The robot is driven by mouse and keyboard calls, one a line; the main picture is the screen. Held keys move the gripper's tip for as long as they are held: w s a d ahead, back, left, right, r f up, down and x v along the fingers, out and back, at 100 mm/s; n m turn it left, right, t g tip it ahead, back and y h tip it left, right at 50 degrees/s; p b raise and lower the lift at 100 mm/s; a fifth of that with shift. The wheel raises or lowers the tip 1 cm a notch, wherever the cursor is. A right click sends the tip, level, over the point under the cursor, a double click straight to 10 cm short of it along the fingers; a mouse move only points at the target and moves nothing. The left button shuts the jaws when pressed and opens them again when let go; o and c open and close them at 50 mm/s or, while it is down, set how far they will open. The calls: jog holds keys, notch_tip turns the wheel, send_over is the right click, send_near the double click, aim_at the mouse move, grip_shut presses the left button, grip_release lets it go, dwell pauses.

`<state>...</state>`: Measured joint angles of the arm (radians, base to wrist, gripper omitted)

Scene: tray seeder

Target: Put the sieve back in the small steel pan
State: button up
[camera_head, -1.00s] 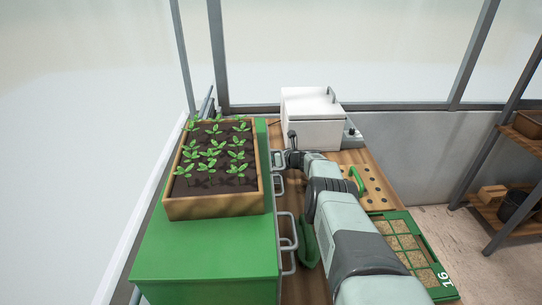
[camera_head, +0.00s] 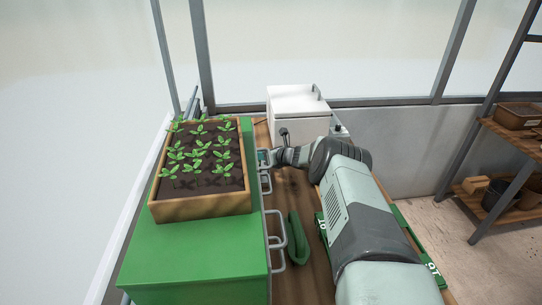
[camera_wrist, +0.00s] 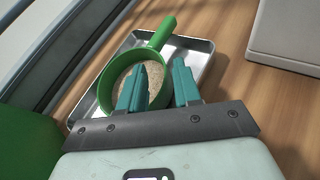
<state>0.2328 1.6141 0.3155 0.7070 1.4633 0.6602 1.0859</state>
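The green sieve (camera_wrist: 109,77) is a round hoop with a straight handle, seen in the wrist view. Its handle points up and right. The small steel pan (camera_wrist: 198,72) is a shallow rectangular tray on the wooden top, beneath the sieve. The hoop overlaps the pan's left rim in the picture; I cannot tell whether they touch. My gripper (camera_wrist: 160,72) has one teal finger inside the hoop and one outside, with a narrow gap, and looks shut on the sieve's rim. In the head view my gripper (camera_head: 266,158) is small and the sieve cannot be made out.
A white box-shaped machine (camera_head: 297,112) stands behind the pan. A green cabinet (camera_head: 195,255) with metal handles carries a wooden planter (camera_head: 200,208) of seedlings close on the left. A green trowel-like object (camera_head: 297,238) lies on the wooden top. My arm covers part of a green tray (camera_head: 408,232).

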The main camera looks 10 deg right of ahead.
jog(key=shift+v, duration=2.4)
